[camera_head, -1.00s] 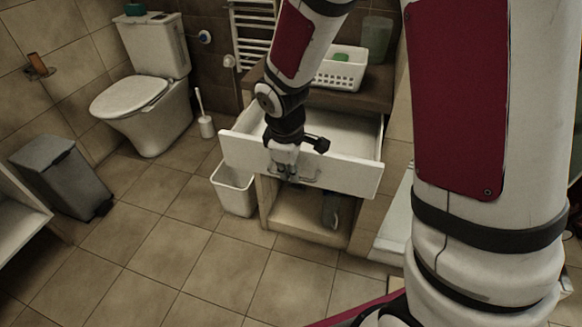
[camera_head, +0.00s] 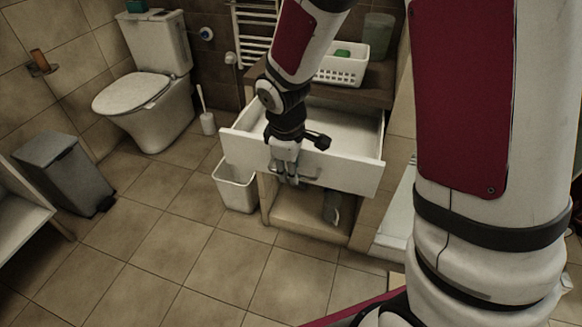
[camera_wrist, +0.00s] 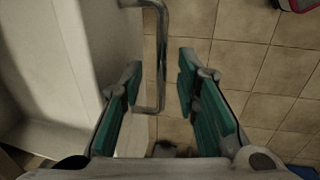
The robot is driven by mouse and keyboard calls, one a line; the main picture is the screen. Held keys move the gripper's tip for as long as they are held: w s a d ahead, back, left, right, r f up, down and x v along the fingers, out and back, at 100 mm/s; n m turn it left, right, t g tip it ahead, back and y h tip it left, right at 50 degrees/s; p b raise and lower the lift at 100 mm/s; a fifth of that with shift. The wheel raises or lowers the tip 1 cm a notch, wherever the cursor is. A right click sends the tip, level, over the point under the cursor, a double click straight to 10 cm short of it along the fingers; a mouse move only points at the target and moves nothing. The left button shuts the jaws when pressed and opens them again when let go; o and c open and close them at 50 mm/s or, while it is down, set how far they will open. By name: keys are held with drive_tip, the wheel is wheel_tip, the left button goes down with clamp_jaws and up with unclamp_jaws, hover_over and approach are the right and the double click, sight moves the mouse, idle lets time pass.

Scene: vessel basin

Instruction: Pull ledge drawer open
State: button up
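The white ledge drawer (camera_head: 345,174) stands pulled out from the cabinet in the head view, its inside showing behind the front panel. Its metal bar handle (camera_head: 308,178) is on the front panel. In the wrist view the handle (camera_wrist: 162,60) runs between the two green-padded fingers, with clear space on both sides of it. My gripper (camera_head: 286,180) is at the handle in the head view and points down. In the wrist view my gripper (camera_wrist: 158,88) is open, its fingers apart around the handle's line. The drawer's white front (camera_wrist: 85,60) is at the left there.
A white basket (camera_head: 340,68) stands on the ledge top. A white bin (camera_head: 236,186) is on the floor left of the cabinet, below the drawer. The toilet (camera_head: 155,95) and a grey bin (camera_head: 65,172) are farther left. The tiled floor before the drawer is clear.

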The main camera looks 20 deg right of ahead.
wheel_tip(320, 180, up, 8)
drive_tip(key=s, duration=0.1)
drive_tip(key=shift+a+f, duration=0.15)
drive_tip(key=shift+a, duration=0.3)
drive_tip(key=shift+s, duration=0.15)
